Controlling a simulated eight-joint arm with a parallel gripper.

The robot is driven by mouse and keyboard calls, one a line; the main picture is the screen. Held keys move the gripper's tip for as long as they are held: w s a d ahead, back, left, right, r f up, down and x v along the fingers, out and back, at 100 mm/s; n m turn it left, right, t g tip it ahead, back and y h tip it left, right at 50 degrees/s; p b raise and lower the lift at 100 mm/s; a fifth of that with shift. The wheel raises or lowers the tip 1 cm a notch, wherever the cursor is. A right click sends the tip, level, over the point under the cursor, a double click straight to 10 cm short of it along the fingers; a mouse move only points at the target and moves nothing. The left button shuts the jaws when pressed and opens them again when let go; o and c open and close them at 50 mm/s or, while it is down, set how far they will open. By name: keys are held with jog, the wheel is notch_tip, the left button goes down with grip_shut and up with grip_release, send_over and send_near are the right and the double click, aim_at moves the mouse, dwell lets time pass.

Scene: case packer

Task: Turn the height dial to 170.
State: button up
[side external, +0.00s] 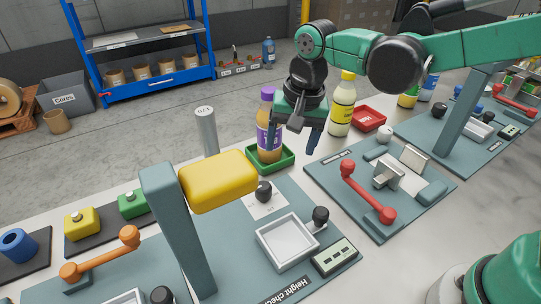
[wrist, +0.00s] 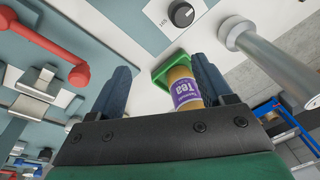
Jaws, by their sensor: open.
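The height dial (side external: 263,191) is a black round knob on a white scale plate (side external: 267,207) on the height check panel. It also shows at the top of the wrist view (wrist: 181,13), with small markings beside it that I cannot read for certain. Its setting is unclear. My gripper (side external: 292,138) is open and empty, above and behind the dial in the side view, apart from it. In the wrist view its two dark blue fingers (wrist: 163,76) stand wide apart, with the dial beyond their tips.
A purple-labelled tea bottle (side external: 267,122) stands in a green tray (side external: 269,162) near my gripper. A yellow block (side external: 218,181) on a post overhangs the panel. A grey cylinder (side external: 206,130), white tray (side external: 287,241) and red lever (side external: 367,190) are nearby.

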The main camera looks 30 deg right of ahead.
aim_at(264, 185)
jog(key=a+f, duration=0.1)
jog(key=w+a+f+m+g, duration=0.1)
jog(key=a, duration=0.1)
jog(key=a+f+m, duration=0.1)
jog(key=f, duration=0.1)
jog(key=shift+w+a+g, duration=0.25)
jog(key=shift+g, duration=0.15)
jog(key=shift+f, duration=2.9)
grip_shut()
